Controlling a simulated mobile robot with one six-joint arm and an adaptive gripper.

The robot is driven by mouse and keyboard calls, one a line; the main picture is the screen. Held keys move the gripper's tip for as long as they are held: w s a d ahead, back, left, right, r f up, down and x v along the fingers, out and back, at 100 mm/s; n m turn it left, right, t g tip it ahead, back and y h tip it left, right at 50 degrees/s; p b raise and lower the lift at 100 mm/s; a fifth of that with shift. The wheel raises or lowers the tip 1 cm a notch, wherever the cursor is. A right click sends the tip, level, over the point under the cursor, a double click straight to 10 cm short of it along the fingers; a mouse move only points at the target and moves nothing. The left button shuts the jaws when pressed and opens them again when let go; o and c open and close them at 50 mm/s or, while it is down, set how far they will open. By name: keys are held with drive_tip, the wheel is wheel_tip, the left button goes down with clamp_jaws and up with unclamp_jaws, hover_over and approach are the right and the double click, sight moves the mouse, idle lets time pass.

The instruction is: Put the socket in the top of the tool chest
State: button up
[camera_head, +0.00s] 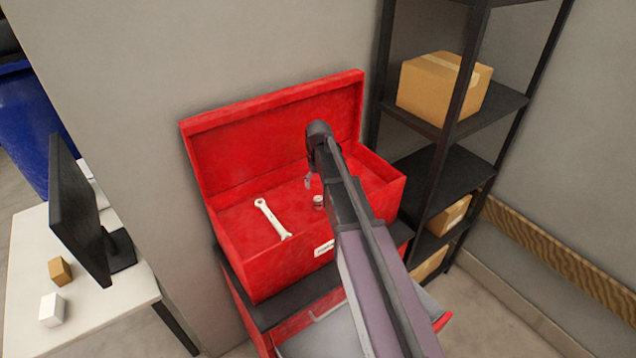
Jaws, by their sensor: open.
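The red tool chest (240,262) stands against the wall with its top lid raised, and its open top compartment faces me. A small, greyish socket (318,201) is inside the top compartment, right of a wrench. My arm reaches over the chest's front edge from below. My gripper (308,182) is mostly hidden behind the arm; a small part of it shows just above and left of the socket. It is open and appears apart from the socket, though the gap is hard to judge.
A pale wrench (271,218) lies in the compartment's left half. A lower drawer (335,335) is pulled out beneath my arm. A black shelf (455,170) with cardboard boxes stands close on the right. A white desk (100,305) with a monitor (78,210) is at left.

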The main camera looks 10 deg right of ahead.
idle(0.3)
drive_tip(key=s+m, duration=0.1)
drive_tip(key=s, duration=2.1)
drive_tip(key=shift+s+a+m, duration=0.25)
drive_tip(key=shift+s+m, duration=0.05)
wheel_tip(320, 180, down, 22)
drive_tip(key=b, duration=2.1)
drive_tip(key=shift+r+b, duration=0.2)
drive_tip(key=shift+b, duration=0.1)
drive_tip(key=shift+c, duration=0.2)
